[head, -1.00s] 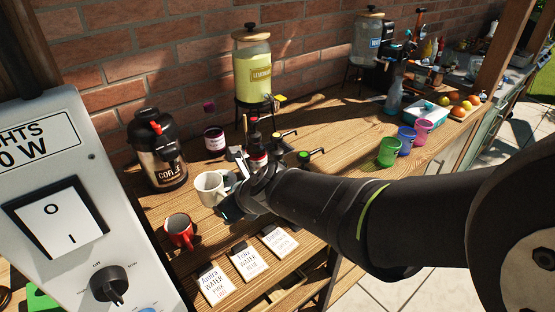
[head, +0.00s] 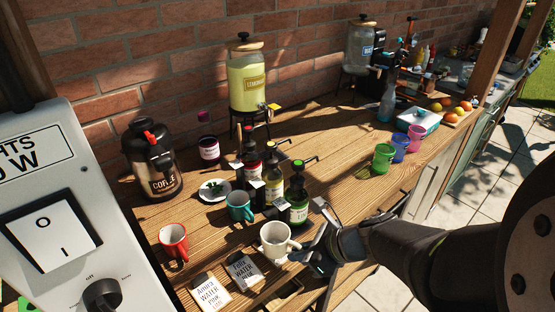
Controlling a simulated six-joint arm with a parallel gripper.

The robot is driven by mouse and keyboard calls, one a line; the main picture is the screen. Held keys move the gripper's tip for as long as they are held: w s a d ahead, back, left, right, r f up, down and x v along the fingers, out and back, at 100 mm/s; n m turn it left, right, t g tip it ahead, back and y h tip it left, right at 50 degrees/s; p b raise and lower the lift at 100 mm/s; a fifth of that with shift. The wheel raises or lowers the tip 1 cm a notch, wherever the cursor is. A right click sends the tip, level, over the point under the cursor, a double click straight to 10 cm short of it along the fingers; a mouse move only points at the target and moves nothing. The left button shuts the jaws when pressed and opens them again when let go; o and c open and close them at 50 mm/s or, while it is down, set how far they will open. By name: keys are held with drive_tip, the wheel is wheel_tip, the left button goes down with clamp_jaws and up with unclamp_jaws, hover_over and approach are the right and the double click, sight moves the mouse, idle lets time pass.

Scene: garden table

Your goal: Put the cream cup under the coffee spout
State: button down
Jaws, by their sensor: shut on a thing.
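The cream cup (head: 274,243) is upright near the table's front edge, right of the order cards. My gripper (head: 309,250) comes from the right and is shut on the cup at its right side, where the handle is. Whether the cup's base touches the table I cannot tell. The coffee dispenser (head: 152,160), black with a COFFEE label, stands at the back left by the brick wall. Its spout is hard to make out on its front. My gripper and the cup are well to the right and in front of the dispenser.
A red mug (head: 174,242) and a teal mug (head: 240,207) stand between the cup and the dispenser. A small plate (head: 214,190) with leaves and several pump bottles (head: 298,207) stand behind. Two order cards (head: 243,271) lie left of the cup.

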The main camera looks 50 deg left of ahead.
drive_tip(key=s+a, duration=0.4)
drive_tip(key=a, duration=0.5)
drive_tip(key=s+a, duration=0.4)
drive_tip(key=a, duration=0.6)
drive_tip(key=s+a, duration=0.4)
drive_tip(key=a, duration=0.6)
drive_tip(key=shift+s+a, duration=0.15)
drive_tip(key=shift+f, duration=1.75)
drive_tip(key=shift+f, duration=0.15)
drive_tip(key=c, duration=1.5)
unclamp_jaws()
drive_tip(key=shift+r, duration=0.25)
drive_tip(key=v, duration=1.2)
